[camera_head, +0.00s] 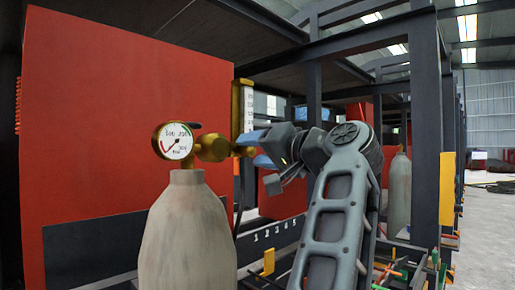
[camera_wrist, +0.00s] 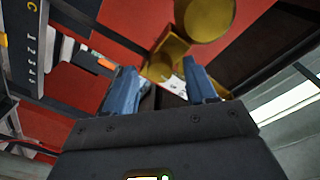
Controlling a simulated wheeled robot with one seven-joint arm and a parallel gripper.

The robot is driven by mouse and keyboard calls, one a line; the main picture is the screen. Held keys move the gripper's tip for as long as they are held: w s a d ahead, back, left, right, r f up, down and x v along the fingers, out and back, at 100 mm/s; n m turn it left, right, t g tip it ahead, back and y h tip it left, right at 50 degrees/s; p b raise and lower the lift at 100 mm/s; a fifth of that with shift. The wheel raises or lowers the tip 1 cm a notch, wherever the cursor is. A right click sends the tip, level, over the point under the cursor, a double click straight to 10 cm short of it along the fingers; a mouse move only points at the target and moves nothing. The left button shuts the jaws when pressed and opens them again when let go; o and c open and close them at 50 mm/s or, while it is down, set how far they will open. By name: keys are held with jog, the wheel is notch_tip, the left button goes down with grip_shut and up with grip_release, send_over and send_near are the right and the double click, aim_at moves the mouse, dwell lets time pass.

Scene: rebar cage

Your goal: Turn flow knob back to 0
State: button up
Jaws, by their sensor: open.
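A brass regulator (camera_head: 212,148) with a round white pressure gauge (camera_head: 177,141) sits on top of a grey gas cylinder (camera_head: 188,230) in the head view. An upright flow tube (camera_head: 247,108) with a white scale stands at its right end. My gripper (camera_head: 257,150) reaches in from the right, its blue fingers level with the brass fitting below the tube. In the wrist view my gripper (camera_wrist: 160,78) is open, with its two blue fingers apart and brass parts (camera_wrist: 168,58) just beyond them. The flow knob itself is not clearly seen; my fingers partly hide this area.
A large red panel (camera_head: 120,110) stands behind the cylinder. Dark steel frame posts (camera_head: 425,130) and a second grey cylinder (camera_head: 399,195) are at the right. Coloured bars (camera_head: 395,270) lie low at the right. The floor at far right is open.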

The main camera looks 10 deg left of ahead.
grip_shut()
dwell(0.5)
jog(key=shift+d+f+n+b, duration=0.1)
jog(key=shift+f+n+b, duration=0.05)
jog(key=shift+n+b, duration=0.2)
